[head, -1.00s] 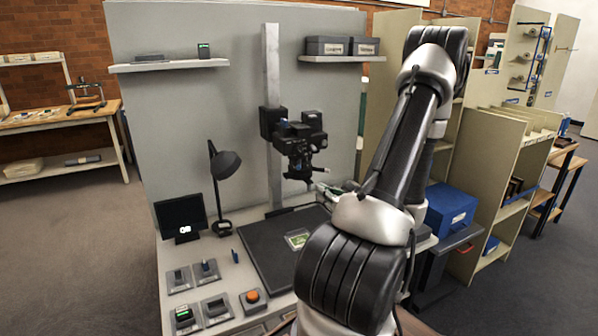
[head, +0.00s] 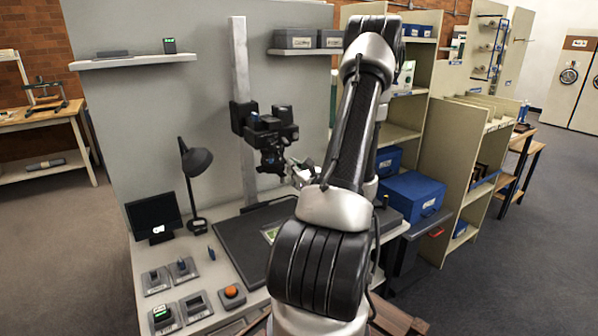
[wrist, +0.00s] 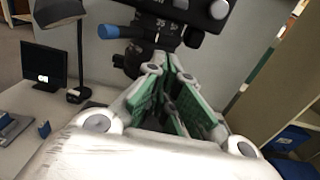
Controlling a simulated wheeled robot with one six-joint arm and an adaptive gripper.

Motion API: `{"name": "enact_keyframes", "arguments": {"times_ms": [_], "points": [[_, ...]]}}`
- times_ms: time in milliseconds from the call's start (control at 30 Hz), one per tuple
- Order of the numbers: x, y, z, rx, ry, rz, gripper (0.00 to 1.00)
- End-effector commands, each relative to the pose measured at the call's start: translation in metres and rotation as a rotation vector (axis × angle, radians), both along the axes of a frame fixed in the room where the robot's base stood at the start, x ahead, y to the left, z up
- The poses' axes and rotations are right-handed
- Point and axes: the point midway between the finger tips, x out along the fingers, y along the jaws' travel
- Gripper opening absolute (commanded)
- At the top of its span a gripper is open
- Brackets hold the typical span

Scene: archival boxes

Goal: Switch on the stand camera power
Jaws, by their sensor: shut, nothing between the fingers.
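The stand camera (head: 265,140) is a black body with a downward lens on a grey upright column (head: 240,90). In the wrist view the camera (wrist: 170,12) fills the top, with grey and blue knobs at its edge. My gripper (head: 300,174) is beside the camera's lower right in the head view, partly hidden by my arm. In the wrist view my gripper (wrist: 172,62) has its green-padded fingers drawn together just below the camera, with nothing between them. I cannot tell whether the tips touch the camera. No power switch can be made out for certain.
The black copy board (head: 240,240) lies below the camera. A lamp (head: 195,165), a monitor (head: 153,217), switch panels and an orange button (head: 232,292) stand to its left. A blue box (head: 412,197) and shelves are at right.

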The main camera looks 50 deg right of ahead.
Motion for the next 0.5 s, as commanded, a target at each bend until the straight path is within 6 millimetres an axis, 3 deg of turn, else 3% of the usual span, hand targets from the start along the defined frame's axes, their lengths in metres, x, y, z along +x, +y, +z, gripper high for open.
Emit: {"name": "enact_keyframes", "arguments": {"times_ms": [200,300,500], "points": [[0.045,-0.009,0.001,-0.001,-0.002,0.004,0.00],[0.035,-0.009,0.020,-0.003,-0.002,-0.002,0.00],[0.029,-0.007,0.036,0.000,-0.001,-0.001,0.00]]}}
